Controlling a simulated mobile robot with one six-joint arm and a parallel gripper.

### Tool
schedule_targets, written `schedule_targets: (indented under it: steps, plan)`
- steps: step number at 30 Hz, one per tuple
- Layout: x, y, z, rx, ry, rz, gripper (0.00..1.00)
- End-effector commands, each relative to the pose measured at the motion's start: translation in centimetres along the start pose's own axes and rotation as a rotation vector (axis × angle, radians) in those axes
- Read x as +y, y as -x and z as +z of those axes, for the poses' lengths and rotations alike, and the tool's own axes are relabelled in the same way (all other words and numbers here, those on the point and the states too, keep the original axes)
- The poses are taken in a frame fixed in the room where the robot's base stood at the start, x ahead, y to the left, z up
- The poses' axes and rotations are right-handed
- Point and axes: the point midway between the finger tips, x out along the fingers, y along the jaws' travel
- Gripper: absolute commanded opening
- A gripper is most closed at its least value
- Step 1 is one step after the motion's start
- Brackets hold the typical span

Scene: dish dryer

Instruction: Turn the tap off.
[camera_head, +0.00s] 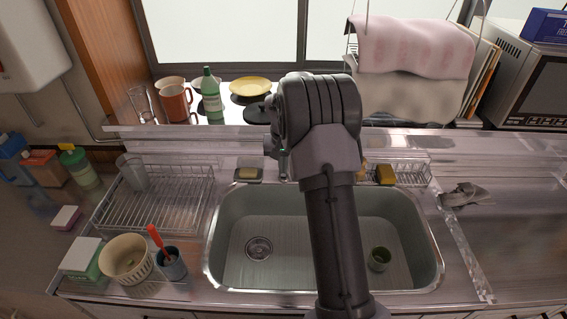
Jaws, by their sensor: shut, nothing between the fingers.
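The tap does not show; my arm (330,180) rises across the middle of the sink and covers the area behind it. The steel sink (225,215) has a drain (258,248) at its left and a small green cup (379,258) at its right. No water stream is visible. My gripper is hidden behind my arm's wrist, so its fingers cannot be seen. Small dark parts show at the left edge of the wrist, but I cannot tell what they are.
A wire dish rack (155,200) stands left of the sink, with a bowl (127,258) in front. A green bottle (212,95) and a red mug (175,102) stand on the back ledge. A cloth (466,194) lies on the mostly clear right counter.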

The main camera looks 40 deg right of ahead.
Motion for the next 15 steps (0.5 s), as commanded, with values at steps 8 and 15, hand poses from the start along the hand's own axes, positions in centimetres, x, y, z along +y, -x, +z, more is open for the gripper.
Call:
schedule_targets:
  steps: [8, 15]
  plan:
    - [0.0, -0.1, 0.1, -0.001, 0.0, 0.0, 0.0]
    - [0.0, -2.5, 2.0, -0.003, 0.0, 0.0, 0.0]
